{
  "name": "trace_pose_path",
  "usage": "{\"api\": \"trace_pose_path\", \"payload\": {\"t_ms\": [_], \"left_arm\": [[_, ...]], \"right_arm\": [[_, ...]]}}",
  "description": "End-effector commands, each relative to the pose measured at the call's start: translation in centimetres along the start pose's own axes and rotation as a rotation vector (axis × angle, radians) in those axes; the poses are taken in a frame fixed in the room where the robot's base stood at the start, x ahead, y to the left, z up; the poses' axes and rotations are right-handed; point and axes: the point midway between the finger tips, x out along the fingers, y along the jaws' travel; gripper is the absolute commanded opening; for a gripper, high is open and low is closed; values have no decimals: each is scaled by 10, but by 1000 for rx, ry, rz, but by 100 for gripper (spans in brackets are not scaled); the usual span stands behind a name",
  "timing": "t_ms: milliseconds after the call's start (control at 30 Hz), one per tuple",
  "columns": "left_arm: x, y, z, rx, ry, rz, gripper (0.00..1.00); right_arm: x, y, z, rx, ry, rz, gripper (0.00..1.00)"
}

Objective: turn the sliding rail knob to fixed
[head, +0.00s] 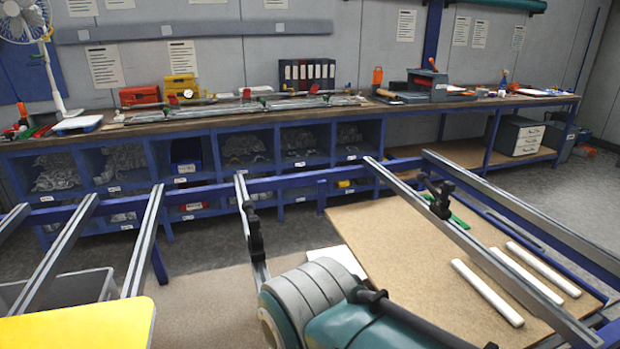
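Several metal rails run across a blue frame. One rail (244,195) near the middle carries a black knob fitting (254,236). Another rail (480,250) to the right carries a second black knob fitting (440,199). Both fittings are small, and I cannot tell which setting either knob is in. A teal and grey arm link at the bottom centre covers the near end of the middle rail. Neither of my grippers shows in the head view.
A yellow panel (80,326) lies over the rails at lower left. A brown board (420,245) with several white bars (487,292) is at the right. A long workbench (230,115) with shelves stands along the back wall. Grey floor (215,245) lies between.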

Motion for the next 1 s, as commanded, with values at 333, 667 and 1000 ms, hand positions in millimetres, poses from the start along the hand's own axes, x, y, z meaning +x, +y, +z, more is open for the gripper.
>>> {"api": "trace_pose_path", "payload": {"t_ms": [333, 667, 1000], "left_arm": [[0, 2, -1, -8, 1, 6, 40], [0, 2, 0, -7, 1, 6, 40], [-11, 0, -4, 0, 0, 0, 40]], "right_arm": [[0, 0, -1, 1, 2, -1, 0], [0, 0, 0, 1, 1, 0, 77], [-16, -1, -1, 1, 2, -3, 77]]}}
